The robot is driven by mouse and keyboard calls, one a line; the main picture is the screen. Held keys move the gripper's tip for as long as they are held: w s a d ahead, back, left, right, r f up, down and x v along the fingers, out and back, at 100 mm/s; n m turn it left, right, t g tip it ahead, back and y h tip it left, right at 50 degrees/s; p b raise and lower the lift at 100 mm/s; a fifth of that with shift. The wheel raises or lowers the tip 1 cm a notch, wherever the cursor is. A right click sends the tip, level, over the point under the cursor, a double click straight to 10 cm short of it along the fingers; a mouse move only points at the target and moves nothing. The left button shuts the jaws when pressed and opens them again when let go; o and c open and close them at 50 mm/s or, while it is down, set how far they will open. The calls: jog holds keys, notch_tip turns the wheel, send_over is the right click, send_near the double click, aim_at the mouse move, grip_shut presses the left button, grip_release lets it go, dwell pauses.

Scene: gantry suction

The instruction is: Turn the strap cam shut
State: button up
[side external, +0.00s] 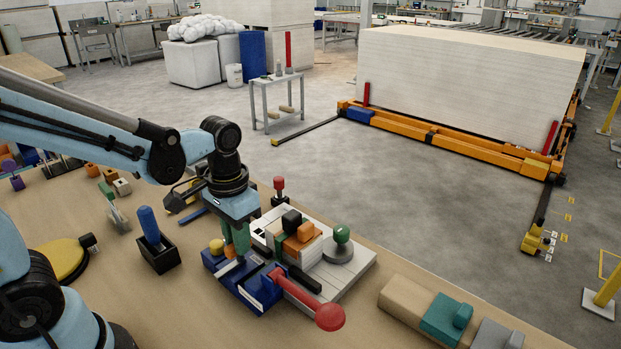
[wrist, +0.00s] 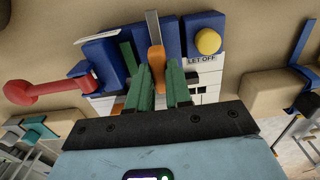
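The blue strap cam device (side external: 258,289) lies on the bench, with a long red lever ending in a red ball (side external: 330,316) reaching out to the front right. In the wrist view the red ball (wrist: 18,92) is at the left. An orange upright tab (wrist: 156,60) stands in the middle of the device, which I take as the cam. My gripper (side external: 236,243) points down over the device. In the wrist view its green fingers (wrist: 158,78) straddle the orange tab. I cannot tell whether they press on it.
A yellow button (wrist: 208,41) sits on a blue block beside a "LET OFF" label. A white slatted board (side external: 344,279) with blocks and a green-knobbed weight (side external: 341,236) stands close behind. A blue-handled tool in a black holder (side external: 158,250) stands left. Tan, teal and grey blocks lie right.

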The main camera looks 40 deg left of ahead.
grip_shut()
jog(key=shift+n, duration=0.4)
jog(key=n, duration=0.3)
jog(key=shift+n, duration=0.3)
jog(key=n, duration=0.4)
jog(key=shift+n, duration=0.3)
jog(key=n, duration=0.4)
jog(key=shift+n, duration=2.5)
jog(key=o, duration=0.7)
grip_release()
